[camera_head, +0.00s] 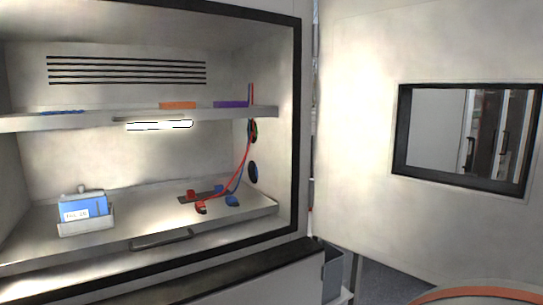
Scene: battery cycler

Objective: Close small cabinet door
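The small cabinet door (354,150) stands wide open on the right side of the head view. It is a pale panel with a black-framed window (465,140). The cabinet (298,120) fills the left side, with a black seal around its opening, and its inside is fully visible. The hinge side lies between the cabinet's right edge and the door. Neither of my grippers shows in the view, so I cannot see whether they are open or shut.
Inside, an upper shelf (262,111) holds orange and purple pieces. The lower shelf (120,252) holds a blue battery (84,206) in a holder and red and blue clips on cables. A grey bin (333,272) stands below the door gap. An orange-rimmed round object shows bottom right.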

